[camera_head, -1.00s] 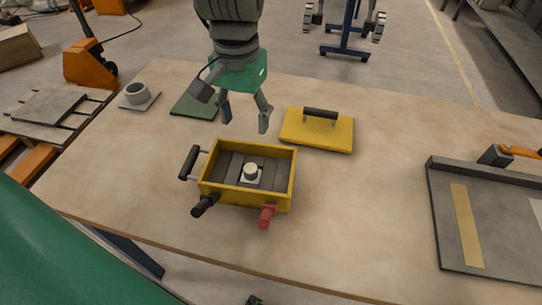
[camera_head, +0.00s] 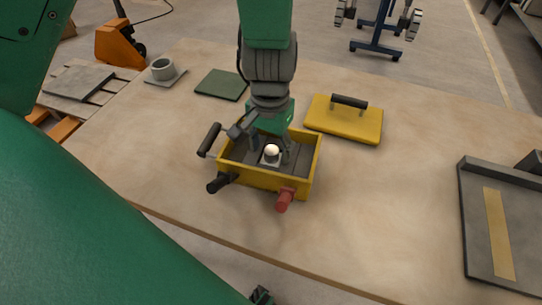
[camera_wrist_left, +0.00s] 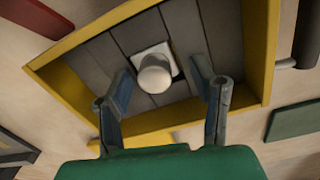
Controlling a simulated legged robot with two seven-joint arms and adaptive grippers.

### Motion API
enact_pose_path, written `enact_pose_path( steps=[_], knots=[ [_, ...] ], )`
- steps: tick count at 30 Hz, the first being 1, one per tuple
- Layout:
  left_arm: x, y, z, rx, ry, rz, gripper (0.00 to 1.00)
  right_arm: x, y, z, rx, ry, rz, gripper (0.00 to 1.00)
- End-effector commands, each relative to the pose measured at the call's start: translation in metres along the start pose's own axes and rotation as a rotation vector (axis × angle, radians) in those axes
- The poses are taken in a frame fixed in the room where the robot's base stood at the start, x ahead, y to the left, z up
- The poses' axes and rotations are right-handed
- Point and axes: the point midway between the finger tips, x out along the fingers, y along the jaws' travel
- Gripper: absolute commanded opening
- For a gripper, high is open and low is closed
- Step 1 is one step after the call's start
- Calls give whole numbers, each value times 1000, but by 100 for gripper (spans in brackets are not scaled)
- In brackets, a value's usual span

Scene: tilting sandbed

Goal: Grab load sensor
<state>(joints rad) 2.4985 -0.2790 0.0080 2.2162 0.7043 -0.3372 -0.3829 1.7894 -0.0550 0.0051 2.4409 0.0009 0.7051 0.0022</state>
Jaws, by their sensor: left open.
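The load sensor (camera_head: 271,152) is a small white knob on a square white base. It sits on the grey slatted floor of the yellow box (camera_head: 262,181). In the left wrist view the load sensor (camera_wrist_left: 155,72) lies just ahead of the fingertips. My left gripper (camera_head: 270,150) reaches down into the box from above, its fingers apart on either side of the knob. In the left wrist view the left gripper (camera_wrist_left: 162,85) is open, with gaps between the fingers and the knob. The right gripper cannot be made out.
The box has black handles (camera_head: 209,139) and a red knob (camera_head: 284,199) sticking out. A yellow lid (camera_head: 345,120) lies behind it to the right. A green pad (camera_head: 221,85) and grey cup (camera_head: 163,69) are at the back left. A grey tray (camera_head: 475,225) is at right.

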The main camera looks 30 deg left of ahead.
Motion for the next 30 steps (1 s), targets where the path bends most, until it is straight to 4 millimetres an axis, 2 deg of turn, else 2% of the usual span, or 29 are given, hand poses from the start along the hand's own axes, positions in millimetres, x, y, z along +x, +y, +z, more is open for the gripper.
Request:
enact_pose_path(
  steps=[8, 9, 11, 12, 13, 23, 26, 30],
  knots=[
    [4, 0, 0, -1, 3, 2, 51, 1, 0, 0, 1, 0, 0, 47],
    [4, -1, 0, -1, 3, 2, 44, 1, 0, 0, 1, 0, 1, 47],
    [4, -1, 0, -1, 3, 3, 23, 1, 0, 0, 1, 0, 1, 47],
    [4, -1, 0, -1, 2, 3, 9, 1, 0, 0, 1, 0, 0, 47],
    [4, -2, 0, -1, 2, 4, 0, 1, 0, 0, 1, 0, 0, 47],
    [2, -1, -1, -1, 2, 1, 0, 0, 0, 0, 0, 0, 0, 47],
    [-8, -1, -1, 0, 3, 2, 0, -3, 0, 0, 1, 0, 0, 47],
    [-36, -1, -1, 1, 7, 2, 0, -11, 0, -1, 0, 0, 0, 47]
  ],
)
